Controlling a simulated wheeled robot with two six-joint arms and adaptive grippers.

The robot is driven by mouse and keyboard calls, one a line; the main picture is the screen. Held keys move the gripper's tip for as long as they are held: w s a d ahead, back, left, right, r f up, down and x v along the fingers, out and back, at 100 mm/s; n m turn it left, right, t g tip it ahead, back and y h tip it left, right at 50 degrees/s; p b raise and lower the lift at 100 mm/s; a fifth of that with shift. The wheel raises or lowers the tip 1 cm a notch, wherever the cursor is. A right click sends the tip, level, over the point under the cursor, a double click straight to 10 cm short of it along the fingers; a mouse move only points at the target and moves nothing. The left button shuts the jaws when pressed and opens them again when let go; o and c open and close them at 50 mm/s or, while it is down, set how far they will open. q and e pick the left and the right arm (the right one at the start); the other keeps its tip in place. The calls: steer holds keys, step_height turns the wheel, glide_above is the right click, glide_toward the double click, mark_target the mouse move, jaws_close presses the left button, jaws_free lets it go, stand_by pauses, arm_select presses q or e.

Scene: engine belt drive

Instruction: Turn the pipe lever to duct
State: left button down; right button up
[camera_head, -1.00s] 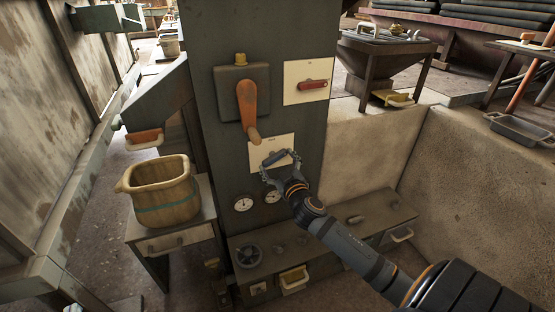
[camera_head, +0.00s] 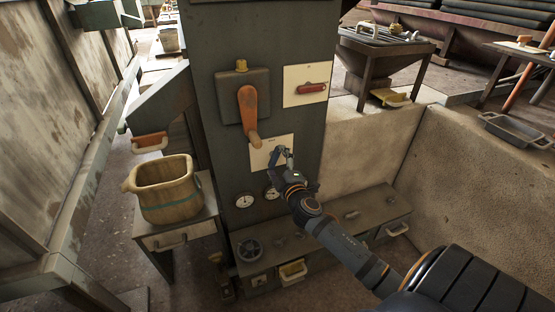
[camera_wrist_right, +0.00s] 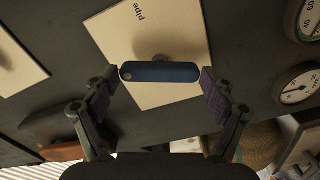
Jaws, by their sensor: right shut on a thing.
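The pipe lever (camera_wrist_right: 160,72) is a short blue bar on a cream plate (camera_wrist_right: 206,34) marked "pipe" in the right wrist view. In the head view that plate (camera_head: 258,158) is on the front of the dark cabinet, and my gripper covers most of the lever. My right gripper (camera_head: 282,153) is at the plate. In the wrist view its two fingers (camera_wrist_right: 160,78) are shut on the lever, one at each end of the bar. The "duct" marking cannot be made out. My left gripper is not in view.
An orange-handled lever (camera_head: 249,112) hangs above left of the plate. A red lever (camera_head: 312,88) is on another plate at upper right. Round gauges (camera_head: 244,201) are below. A bench (camera_head: 345,225) stands under the panel, and a wooden bucket (camera_head: 166,190) stands left.

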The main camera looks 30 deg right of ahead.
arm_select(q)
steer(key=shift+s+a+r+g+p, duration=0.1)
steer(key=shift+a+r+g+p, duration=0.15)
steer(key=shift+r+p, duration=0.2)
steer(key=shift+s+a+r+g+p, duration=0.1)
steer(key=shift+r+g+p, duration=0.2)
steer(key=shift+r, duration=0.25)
arm_select(e)
steer(key=shift+n, duration=2.2)
steer(key=o, duration=1)
steer(key=shift+a, duration=0.1)
steer(key=v, duration=1.2)
steer(key=shift+f, duration=0.1)
